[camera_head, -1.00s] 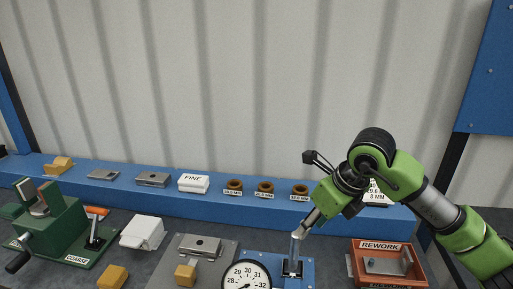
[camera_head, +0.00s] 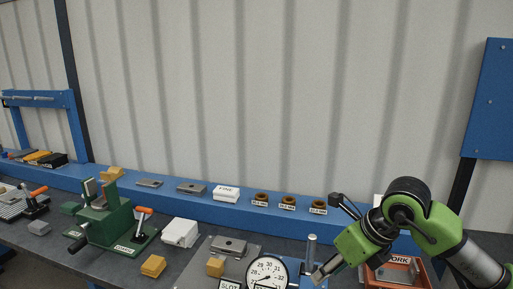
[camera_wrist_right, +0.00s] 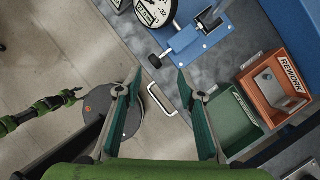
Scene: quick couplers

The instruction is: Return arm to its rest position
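My right arm comes in at the lower right of the head view. Its gripper (camera_head: 318,274) is low in the picture, in front of the blue gauge fixture's upright metal post (camera_head: 311,250). In the right wrist view the two fingers of the right gripper (camera_wrist_right: 155,86) stand wide apart with nothing between them. The blue gauge fixture (camera_wrist_right: 205,38) lies beyond the fingertips, apart from them. At the left of the wrist view is a green and black arm, apparently mine, with a dark end (camera_wrist_right: 72,96) too small to read. No left gripper shows in the head view.
The dial gauge (camera_head: 267,272) is beside the post. The orange REWORK bin (camera_wrist_right: 277,88) and a green bin (camera_wrist_right: 232,122) stand right of the right gripper in the wrist view. A green vise (camera_head: 108,220) and several blocks occupy the bench. Floor shows below the bench edge.

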